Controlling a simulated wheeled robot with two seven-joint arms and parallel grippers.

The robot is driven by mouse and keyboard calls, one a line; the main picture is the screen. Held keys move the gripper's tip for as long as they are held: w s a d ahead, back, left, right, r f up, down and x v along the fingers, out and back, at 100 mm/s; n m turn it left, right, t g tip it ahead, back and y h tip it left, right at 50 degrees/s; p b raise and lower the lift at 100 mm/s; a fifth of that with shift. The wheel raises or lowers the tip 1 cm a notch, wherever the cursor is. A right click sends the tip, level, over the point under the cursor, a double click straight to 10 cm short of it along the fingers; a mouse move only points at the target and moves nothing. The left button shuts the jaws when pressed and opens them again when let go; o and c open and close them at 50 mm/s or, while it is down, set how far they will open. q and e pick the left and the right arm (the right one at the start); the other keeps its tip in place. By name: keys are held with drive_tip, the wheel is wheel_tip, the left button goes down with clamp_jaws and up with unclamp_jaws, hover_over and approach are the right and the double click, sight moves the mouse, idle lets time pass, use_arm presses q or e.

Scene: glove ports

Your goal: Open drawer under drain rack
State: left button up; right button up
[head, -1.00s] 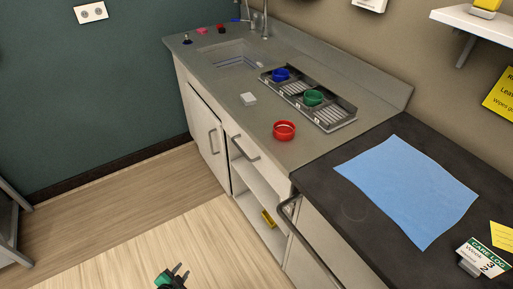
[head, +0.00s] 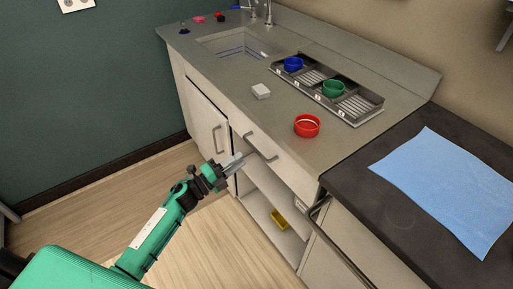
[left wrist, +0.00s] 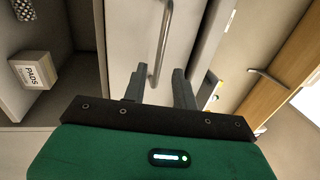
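The drain rack (head: 350,104) is a grey slotted tray on the counter, holding a blue ring (head: 293,64) and a green ring (head: 333,88). Below the counter edge is a pale drawer (head: 290,165) with a grey bar handle (head: 260,147); the drawer looks shut. My left gripper (head: 236,161) is just in front of the handle's left end. In the left wrist view its fingers (left wrist: 157,88) are apart and empty. The handle (left wrist: 164,40) shows ahead of them, its near end in line with the gap; I cannot tell if they touch. My right gripper is out of view.
Open shelves below the drawer hold a yellow item (head: 279,220) and a box marked PADS (left wrist: 35,71). A cupboard door (head: 205,118) is at left. A red ring (head: 307,125) and a white block (head: 261,91) sit on the counter. The floor in front is clear.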

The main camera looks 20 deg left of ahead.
sight(256, 149)
use_arm(q)
drive_tip(key=x, duration=0.8)
drive_tip(key=shift+f+p, duration=0.1)
drive_tip(key=shift+p, duration=0.25)
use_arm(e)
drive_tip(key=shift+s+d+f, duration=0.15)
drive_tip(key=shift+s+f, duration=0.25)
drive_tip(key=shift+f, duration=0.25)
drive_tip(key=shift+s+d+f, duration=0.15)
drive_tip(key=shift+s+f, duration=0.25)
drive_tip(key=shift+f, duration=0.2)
use_arm(q)
clamp_jaws()
